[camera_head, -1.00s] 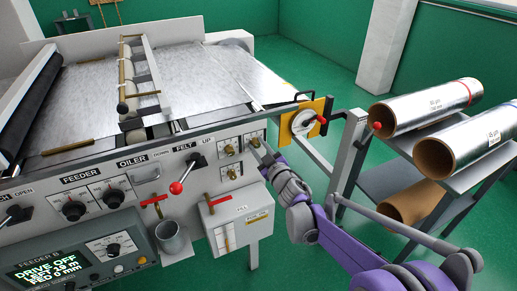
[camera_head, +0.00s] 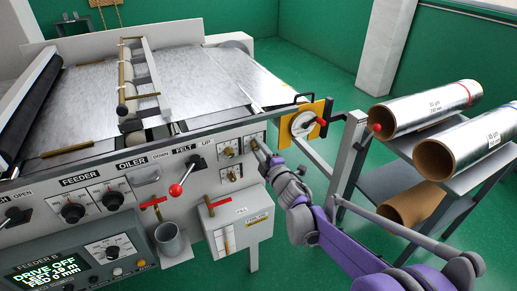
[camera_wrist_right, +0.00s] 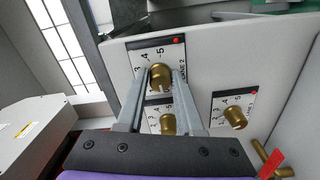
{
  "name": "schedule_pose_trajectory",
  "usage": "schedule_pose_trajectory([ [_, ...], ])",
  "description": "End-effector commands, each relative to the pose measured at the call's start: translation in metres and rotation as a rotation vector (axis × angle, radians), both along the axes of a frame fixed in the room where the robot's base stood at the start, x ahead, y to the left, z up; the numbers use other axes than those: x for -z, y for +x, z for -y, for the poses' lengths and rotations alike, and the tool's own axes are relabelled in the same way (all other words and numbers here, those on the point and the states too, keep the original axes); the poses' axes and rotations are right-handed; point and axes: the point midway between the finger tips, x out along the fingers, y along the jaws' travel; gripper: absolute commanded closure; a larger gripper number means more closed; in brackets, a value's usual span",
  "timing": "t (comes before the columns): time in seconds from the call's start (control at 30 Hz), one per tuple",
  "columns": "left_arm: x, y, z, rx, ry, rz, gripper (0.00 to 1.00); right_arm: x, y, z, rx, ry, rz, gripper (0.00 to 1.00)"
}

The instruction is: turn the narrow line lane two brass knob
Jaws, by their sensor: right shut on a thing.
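My right gripper (camera_head: 260,148) is at the upper right brass knob on the front panel of the machine. In the right wrist view its two fingers (camera_wrist_right: 160,85) are closed on the sides of that brass knob (camera_wrist_right: 160,72). The knob sits on a dial plate (camera_wrist_right: 143,54) with numbers, a red dot and small lettering that seems to end in "2". The fingers hide part of the scale, so I cannot read the exact setting. Another brass knob (camera_wrist_right: 168,124) shows just below, partly between the fingers. My left gripper is not in view.
A third brass knob (camera_wrist_right: 235,117) is to the right in the wrist view. A yellow plate with a red-knobbed crank (camera_head: 304,122) is right of the panel. A red-ball lever (camera_head: 177,190), a metal cup (camera_head: 170,241) and a grey box (camera_head: 238,213) are nearby.

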Motion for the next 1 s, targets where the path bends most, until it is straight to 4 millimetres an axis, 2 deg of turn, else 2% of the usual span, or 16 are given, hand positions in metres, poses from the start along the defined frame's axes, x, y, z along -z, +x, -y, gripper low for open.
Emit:
schedule_pose_trajectory([
  [0.3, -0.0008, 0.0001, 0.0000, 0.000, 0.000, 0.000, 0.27, 0.0006, -0.0002, 0.0005, 0.001, -0.075, 0.034, 1.00],
  [0.73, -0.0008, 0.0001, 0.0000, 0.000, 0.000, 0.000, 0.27, 0.0007, -0.0002, 0.0005, 0.001, -0.082, 0.037, 1.00],
  [0.77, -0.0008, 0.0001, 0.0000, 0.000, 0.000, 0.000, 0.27, 0.0006, -0.0002, 0.0005, 0.001, -0.081, 0.037, 0.61],
  [0.9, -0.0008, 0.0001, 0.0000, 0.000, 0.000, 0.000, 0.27, 0.0005, -0.0001, 0.0004, 0.001, -0.081, 0.037, 0.36],
  [1.0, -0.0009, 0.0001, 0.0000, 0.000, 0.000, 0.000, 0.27, 0.0003, -0.0001, 0.0003, 0.001, -0.080, 0.037, 0.34],
])
